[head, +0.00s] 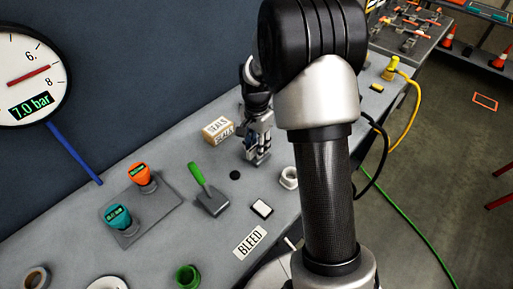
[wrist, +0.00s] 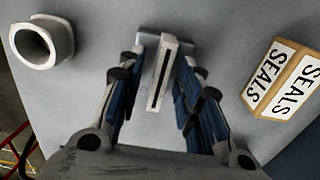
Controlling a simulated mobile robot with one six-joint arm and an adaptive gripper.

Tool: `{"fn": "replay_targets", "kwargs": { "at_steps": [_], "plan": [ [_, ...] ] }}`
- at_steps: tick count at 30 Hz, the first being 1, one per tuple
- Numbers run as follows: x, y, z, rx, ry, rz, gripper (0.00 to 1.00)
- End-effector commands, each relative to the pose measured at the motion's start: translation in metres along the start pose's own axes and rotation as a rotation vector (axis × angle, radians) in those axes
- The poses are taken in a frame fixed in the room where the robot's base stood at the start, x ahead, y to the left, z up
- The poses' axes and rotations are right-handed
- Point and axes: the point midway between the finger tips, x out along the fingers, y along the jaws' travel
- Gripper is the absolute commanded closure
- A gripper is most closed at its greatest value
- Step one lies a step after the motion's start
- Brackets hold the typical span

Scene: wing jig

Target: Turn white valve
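The white valve handle (wrist: 165,66) is a narrow upright bar with a dark slot, on a pale base plate (wrist: 150,36), in the upper middle of the wrist view. My gripper (wrist: 162,76) has one finger on each side of the handle. The fingers are apart, with narrow gaps seeming to show beside the handle; contact is hard to judge. In the head view my gripper (head: 257,157) points down at the bench, and it hides the valve there.
A box marked SEALS (head: 218,129) stands close to my gripper, right in the wrist view (wrist: 283,80). A white hollow fitting (head: 289,177) is on the other side. A green-handled lever (head: 197,173), orange knob (head: 142,174) and teal knob (head: 117,215) stand along the bench.

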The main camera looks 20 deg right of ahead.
Motion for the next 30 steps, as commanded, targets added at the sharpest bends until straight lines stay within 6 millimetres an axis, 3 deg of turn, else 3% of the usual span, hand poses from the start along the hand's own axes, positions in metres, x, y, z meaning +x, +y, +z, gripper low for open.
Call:
{"fn": "replay_targets", "kwargs": {
  "at_steps": [11,25,30],
  "plan": [
    [0.0054,-0.0003,-0.0002,0.0,0.001,-0.001,0.68],
    [0.0052,-0.0003,-0.0002,0.0,0.001,-0.001,0.99],
    [0.0052,-0.0003,-0.0002,0.0,0.001,-0.001,1.0]
  ]
}}
